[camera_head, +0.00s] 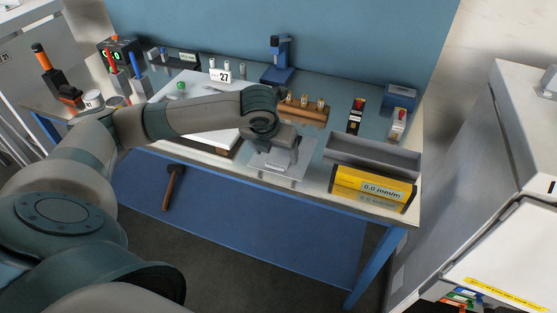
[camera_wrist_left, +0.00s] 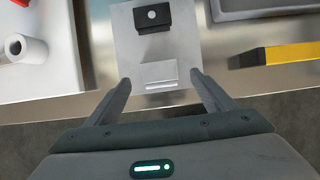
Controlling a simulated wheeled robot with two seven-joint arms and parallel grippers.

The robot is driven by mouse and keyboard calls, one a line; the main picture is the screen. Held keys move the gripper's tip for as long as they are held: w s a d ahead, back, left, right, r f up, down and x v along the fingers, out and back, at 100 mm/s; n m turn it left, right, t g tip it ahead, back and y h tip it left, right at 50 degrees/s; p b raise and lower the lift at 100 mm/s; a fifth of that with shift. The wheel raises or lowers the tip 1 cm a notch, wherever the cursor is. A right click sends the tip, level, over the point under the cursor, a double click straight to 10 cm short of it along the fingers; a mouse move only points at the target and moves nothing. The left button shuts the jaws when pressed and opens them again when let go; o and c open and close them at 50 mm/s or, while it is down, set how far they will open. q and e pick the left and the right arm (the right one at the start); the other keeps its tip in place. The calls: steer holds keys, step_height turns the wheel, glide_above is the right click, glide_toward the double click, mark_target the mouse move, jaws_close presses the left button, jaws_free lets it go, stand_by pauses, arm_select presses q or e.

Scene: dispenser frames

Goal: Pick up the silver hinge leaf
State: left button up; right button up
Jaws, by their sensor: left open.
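The silver hinge leaf (camera_wrist_left: 159,75) lies on a light grey plate (camera_wrist_left: 128,45) in the left wrist view. A black block (camera_wrist_left: 153,16) with a pale round spot sits just beyond it on the same plate. My left gripper (camera_wrist_left: 160,80) is open, with one finger on each side of the leaf and a gap to both. In the head view my left gripper (camera_head: 284,163) is low over the plate (camera_head: 256,163) near the table's front edge. There I cannot make out the leaf clearly behind the gripper. My right gripper is not in view.
A wooden block (camera_head: 302,111) with brass pieces stands behind my gripper. A white board (camera_head: 205,132) lies left. A blue stand (camera_head: 277,66) is at the back.

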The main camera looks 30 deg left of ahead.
mark_target(279, 159)
arm_select(q)
steer(key=shift+p+x, duration=0.55)
steer(key=shift+x, duration=1.4)
steer(key=shift+a, duration=0.1)
steer(key=c, duration=1.2)
steer(key=shift+w+r, duration=0.1)
steer(key=shift+r, duration=0.05)
steer(key=shift+r+b, duration=0.4)
steer(key=shift+r, duration=0.25)
step_height(279, 159, up, 3)
steer(key=shift+f+b, duration=0.25)
steer(key=shift+b, duration=0.25)
steer(key=w+d+r+b, duration=0.1)
steer(key=w+d+r, duration=0.1)
steer(key=w+d+r+b, duration=0.1)
steer(key=w+d+r, duration=0.1)
steer(key=w+d, duration=0.1)
steer(key=w+d+r+b, duration=0.1)
steer(key=w+d+r, duration=0.2)
steer(key=shift+w+d, duration=0.1)
steer(key=shift+d, duration=0.05)
steer(key=shift+d, duration=0.1)
